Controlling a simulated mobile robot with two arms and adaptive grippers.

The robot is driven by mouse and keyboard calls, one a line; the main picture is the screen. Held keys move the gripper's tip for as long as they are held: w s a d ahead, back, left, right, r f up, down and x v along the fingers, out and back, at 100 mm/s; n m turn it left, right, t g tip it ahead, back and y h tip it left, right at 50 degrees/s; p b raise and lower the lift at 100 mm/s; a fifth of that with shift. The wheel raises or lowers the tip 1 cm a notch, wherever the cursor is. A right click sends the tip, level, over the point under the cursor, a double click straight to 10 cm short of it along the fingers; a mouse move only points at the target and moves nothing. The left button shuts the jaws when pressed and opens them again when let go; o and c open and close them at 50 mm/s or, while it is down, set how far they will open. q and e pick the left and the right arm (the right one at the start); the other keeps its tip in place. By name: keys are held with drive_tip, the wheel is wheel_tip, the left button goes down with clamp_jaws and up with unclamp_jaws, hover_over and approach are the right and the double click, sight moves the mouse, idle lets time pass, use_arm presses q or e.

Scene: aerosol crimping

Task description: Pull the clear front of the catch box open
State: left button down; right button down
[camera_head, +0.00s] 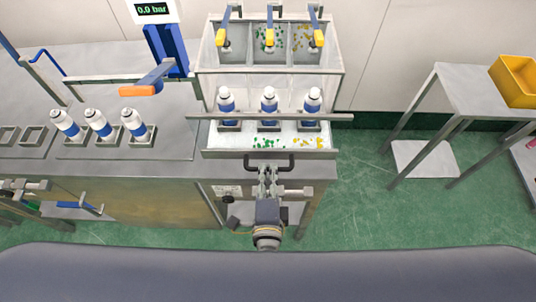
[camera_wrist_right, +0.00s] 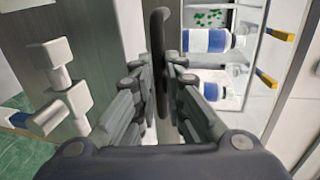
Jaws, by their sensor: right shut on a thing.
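The catch box (camera_head: 328,92) stands at the right end of the metal bench. Its clear front (camera_head: 225,141) is low on the near side, below a grey rail, with green and yellow bits visible at it. A dark bar handle (camera_head: 285,168) is on its near edge. My right gripper (camera_head: 268,178) is shut on this handle from the near side. In the right wrist view the handle (camera_wrist_right: 157,35) rises between the fingers (camera_wrist_right: 160,75). Whether the front stands slightly ajar I cannot tell.
Three blue-and-white cans (camera_head: 268,101) stand in holders behind the rail, below orange-tipped levers (camera_head: 270,38). Several more cans and holders (camera_head: 98,124) are on the bench (camera_head: 100,165) to the left. A metal side table (camera_head: 470,78) stands at right. Green floor between is clear.

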drive_tip(key=f+v, duration=0.1)
drive_tip(key=v, duration=0.5)
drive_tip(key=shift+s+f, duration=0.15)
drive_tip(key=c, duration=1.9)
unclamp_jaws()
drive_tip(key=v, duration=0.7)
drive_tip(key=shift+s, duration=0.3)
